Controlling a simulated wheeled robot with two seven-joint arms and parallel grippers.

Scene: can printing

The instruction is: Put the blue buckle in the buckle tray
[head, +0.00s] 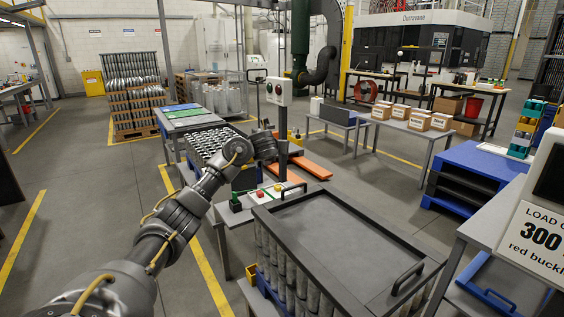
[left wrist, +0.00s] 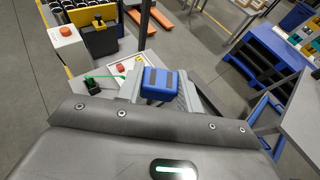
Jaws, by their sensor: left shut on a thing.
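My left gripper (head: 266,148) is at the end of the arm coming in from the left in the head view. It is raised near the small control table and the post. In the left wrist view, the left gripper (left wrist: 160,88) is shut on the blue buckle (left wrist: 160,82), a blue block with dark patches between the grey fingers. The buckle cannot be made out in the head view. My right gripper is not in view.
A grey-topped rack of metal cylinders (head: 345,240) fills the near middle. The control table has a red button (head: 261,193). A table with several cardboard boxes (head: 430,132) and a blue pallet stack (head: 478,170) stand right. A sign (head: 540,235) mentions red buckles. Floor at left is clear.

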